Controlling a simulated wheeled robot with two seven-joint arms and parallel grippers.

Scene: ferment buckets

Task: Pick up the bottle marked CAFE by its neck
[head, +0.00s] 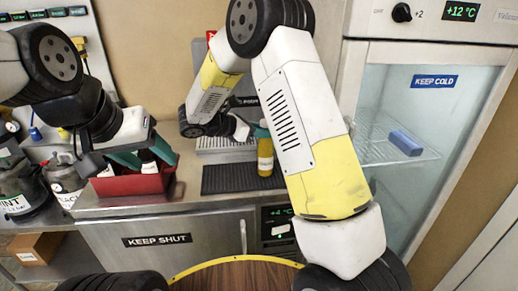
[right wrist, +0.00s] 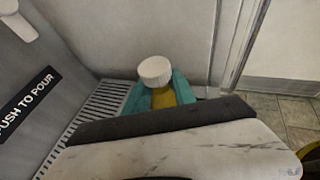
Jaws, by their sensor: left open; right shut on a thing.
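A yellow bottle (head: 265,158) with a pale label stands upright over the black mat in the head view; I cannot read its label or tell whether its base touches the mat. In the right wrist view its white cap (right wrist: 155,70) shows above the yellow neck. My right gripper (head: 262,132) is shut on this bottle near its top, and its teal fingers (right wrist: 158,97) sit on both sides of the neck. My left gripper (head: 145,158) is open, its teal fingers over the red crate at the left.
The red crate (head: 122,187) holds things with white labels, partly hidden. The black mat (head: 225,181) lies before the drip grate (head: 222,143). Dark canisters (head: 68,175) stand at left. A glass-fronted cold cabinet (head: 428,110) with a blue block (head: 405,142) stands right.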

